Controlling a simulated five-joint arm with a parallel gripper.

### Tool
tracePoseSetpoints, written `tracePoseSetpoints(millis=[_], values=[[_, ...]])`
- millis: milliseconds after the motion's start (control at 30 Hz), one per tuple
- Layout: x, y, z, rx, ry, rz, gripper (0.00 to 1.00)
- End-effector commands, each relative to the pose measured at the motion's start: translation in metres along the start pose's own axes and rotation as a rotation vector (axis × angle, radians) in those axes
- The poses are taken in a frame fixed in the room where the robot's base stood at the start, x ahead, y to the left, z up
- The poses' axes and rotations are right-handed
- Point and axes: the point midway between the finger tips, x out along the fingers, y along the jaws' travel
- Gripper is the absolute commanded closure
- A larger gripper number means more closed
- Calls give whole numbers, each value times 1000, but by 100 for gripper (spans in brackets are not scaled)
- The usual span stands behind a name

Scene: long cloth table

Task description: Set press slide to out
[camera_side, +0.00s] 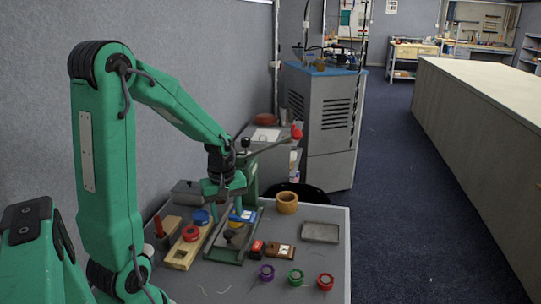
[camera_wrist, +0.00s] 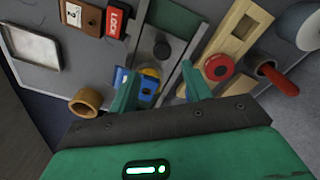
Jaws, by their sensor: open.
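The press (camera_side: 247,180) is a green stand with a long lever ending in a red ball, behind my gripper in the side view. A green-edged track (camera_side: 226,252) runs forward from it. A grey slide plate with a dark round knob (camera_wrist: 161,48) lies in the track in the wrist view. A blue block with a yellow round part (camera_wrist: 150,82) sits at the plate's press-side end, between my fingers in that picture. My gripper (camera_side: 225,198) is open above the track's press end, fingers spread and empty (camera_wrist: 158,90). I cannot tell whether the fingers touch anything.
A wooden fixture with a red round piece (camera_wrist: 219,67) lies beside the track. A red-handled tool (camera_wrist: 277,80), red LOCK block (camera_wrist: 115,19), wooden ring (camera_wrist: 87,102) and metal tray (camera_wrist: 33,48) are around it. Several coloured spools, including a purple one (camera_side: 267,272), lie in front.

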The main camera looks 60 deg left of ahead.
Motion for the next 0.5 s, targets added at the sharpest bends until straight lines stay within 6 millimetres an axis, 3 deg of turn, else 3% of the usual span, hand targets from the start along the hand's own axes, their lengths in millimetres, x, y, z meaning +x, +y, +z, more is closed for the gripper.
tracePoseSetpoints(millis=[200, 500], values=[[-14, 0, 0, -147, -28, -38, 52], [-14, -1, 1, -170, -33, -46, 52]])
